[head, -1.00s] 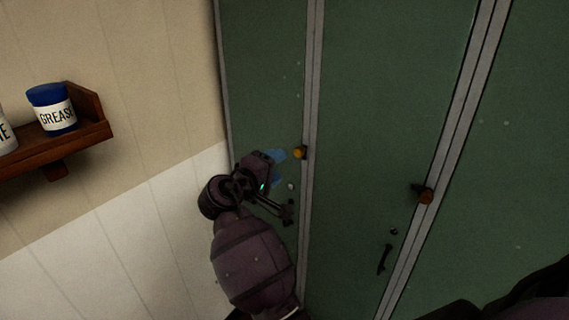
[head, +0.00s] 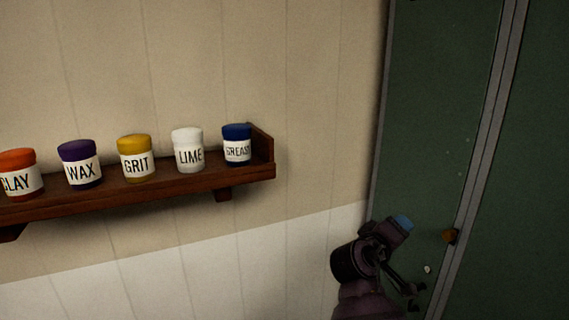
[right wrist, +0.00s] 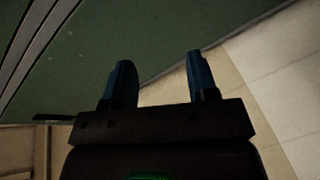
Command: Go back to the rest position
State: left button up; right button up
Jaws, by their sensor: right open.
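In the head view an arm rises from the lower right to a dark gripper (head: 402,223) with a blue fingertip, in front of the green panel's left edge. My right gripper (right wrist: 160,82) shows in the right wrist view with two blue fingers spread apart. It is open, with nothing between the fingers. Beyond it are a green panel (right wrist: 160,35) and a pale wall.
A wooden shelf (head: 240,181) on the beige wall holds several labelled jars, among them a grease jar (head: 237,147) and a lime jar (head: 188,150).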

jog(key=s+a+f+t+y, duration=0.2)
jog(key=s+f+t+y, duration=0.1)
jog(key=f+y, duration=0.35)
jog(key=s+a+f+t+y, duration=0.2)
jog(key=f+t+y, duration=0.1)
jog(key=f+y, duration=0.3)
jog(key=s+d+f+m+g, duration=0.1)
jog(key=s+d+f+g, duration=0.1)
jog(key=s+f, duration=0.8)
jog(key=s+d+f+m+g, duration=0.1)
jog(key=s+d+f+g, duration=0.2)
jog(key=s+f, duration=0.7)
jog(key=s+d, duration=0.1)
jog(key=s, duration=0.4)
jog(key=shift+b, duration=0.4)
jog(key=shift+f, duration=0.1)
